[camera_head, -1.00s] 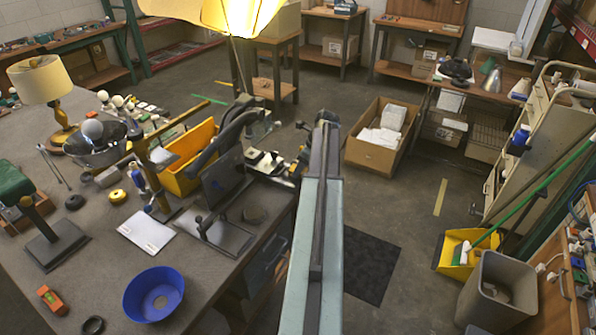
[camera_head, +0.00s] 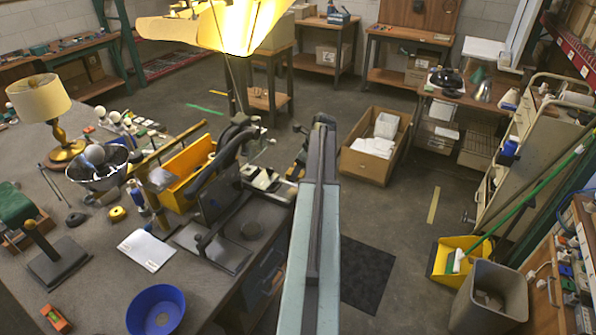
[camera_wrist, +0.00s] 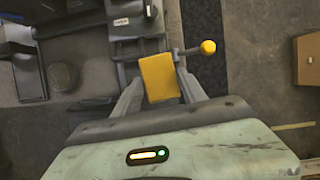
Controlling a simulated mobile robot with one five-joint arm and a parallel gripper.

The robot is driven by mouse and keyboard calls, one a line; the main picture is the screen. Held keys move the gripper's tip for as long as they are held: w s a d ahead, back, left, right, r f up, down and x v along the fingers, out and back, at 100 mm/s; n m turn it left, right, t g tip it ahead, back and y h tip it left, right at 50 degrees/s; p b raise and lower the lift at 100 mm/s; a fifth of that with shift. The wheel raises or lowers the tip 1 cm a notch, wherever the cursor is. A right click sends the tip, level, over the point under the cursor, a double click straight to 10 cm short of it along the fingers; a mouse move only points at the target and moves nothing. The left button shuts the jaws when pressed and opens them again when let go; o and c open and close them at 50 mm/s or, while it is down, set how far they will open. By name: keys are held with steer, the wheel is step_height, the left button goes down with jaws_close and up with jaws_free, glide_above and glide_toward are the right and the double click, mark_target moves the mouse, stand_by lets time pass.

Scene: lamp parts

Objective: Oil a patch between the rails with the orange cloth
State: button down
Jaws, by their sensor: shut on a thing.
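The orange cloth (camera_wrist: 159,82) shows in the wrist view as a small flat yellow-orange pad. My gripper (camera_wrist: 160,72) is shut on it, with one grey finger on each side. Just beyond the cloth is a grey metal machine part with rails (camera_wrist: 125,48) and a small white label. I cannot tell whether the cloth touches the metal. A lever with a yellow ball knob (camera_wrist: 208,47) sticks out to the right of the cloth. In the head view my arm hides the gripper and cloth; the machine (camera_head: 268,182) shows partly, left of my arm.
The workbench (camera_head: 85,290) at left holds a blue bowl (camera_head: 156,310), a yellow bin (camera_head: 190,165) and a table lamp (camera_head: 40,100). A cardboard box (camera_head: 362,165) and a dark mat (camera_head: 366,272) lie on the floor. A lit yellow lampshade (camera_head: 215,28) hangs at the top.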

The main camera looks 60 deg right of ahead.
steer(key=shift+r, duration=0.3)
step_height(320, 180, up, 3)
steer(key=p, duration=0.3)
steer(key=shift+r, duration=0.1)
